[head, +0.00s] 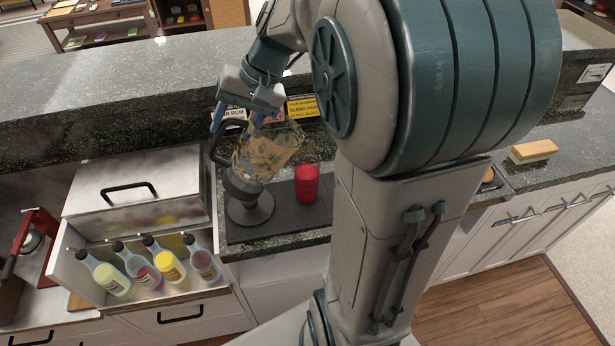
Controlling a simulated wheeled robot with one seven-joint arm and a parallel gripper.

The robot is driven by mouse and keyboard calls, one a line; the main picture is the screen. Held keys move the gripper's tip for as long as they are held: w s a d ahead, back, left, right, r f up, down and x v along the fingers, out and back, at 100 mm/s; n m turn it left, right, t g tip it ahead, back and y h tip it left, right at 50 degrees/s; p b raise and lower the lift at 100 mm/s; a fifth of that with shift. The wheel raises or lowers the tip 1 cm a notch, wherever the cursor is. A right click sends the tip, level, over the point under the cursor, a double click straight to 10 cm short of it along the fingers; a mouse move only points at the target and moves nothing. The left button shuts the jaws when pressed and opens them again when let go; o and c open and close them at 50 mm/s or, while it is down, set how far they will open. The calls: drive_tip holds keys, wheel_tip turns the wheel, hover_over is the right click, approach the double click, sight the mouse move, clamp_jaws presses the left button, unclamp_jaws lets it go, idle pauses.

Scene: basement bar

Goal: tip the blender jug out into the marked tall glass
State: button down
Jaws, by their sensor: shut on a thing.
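The blender jug (263,156) is clear with brownish contents, a dark handle and a grey collar at its foot. In the head view it leans, mouth to the upper right and foot to the lower left. My gripper (236,119) is at the jug's upper left, shut on the jug by its handle side; the exact grip is small and partly hidden. A dark round base (250,211) shows just below the collar; I cannot tell whether they touch. A red tall cup-like thing (307,184) stands upright right of the jug. I see no clear mark on it. No pouring stream shows.
A dark mat (285,226) lies under the base and red thing. Yellow (303,108) and white cards stand behind. Several squeeze bottles (170,266) fill a bin at left, before a steel lidded box (135,185). The raised stone ledge (120,100) runs behind. My arm hides the counter's middle.

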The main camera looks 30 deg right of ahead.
wheel_tip(320, 180, up, 4)
drive_tip(key=h+p, duration=0.1)
drive_tip(key=p, duration=0.1)
drive_tip(key=g+h+p, duration=0.1)
drive_tip(key=h+p, duration=0.1)
drive_tip(key=p, duration=0.1)
drive_tip(key=h+p, duration=0.1)
drive_tip(key=p, duration=0.2)
drive_tip(key=shift+a+r+h, duration=0.1)
drive_tip(key=shift+r+h, duration=0.15)
drive_tip(key=shift+h, duration=0.05)
drive_tip(key=shift+r+g+h+p, duration=0.25)
drive_tip(key=shift+g+h+p, duration=0.25)
drive_tip(key=shift+h+p, duration=0.25)
drive_tip(key=shift+f, duration=0.1)
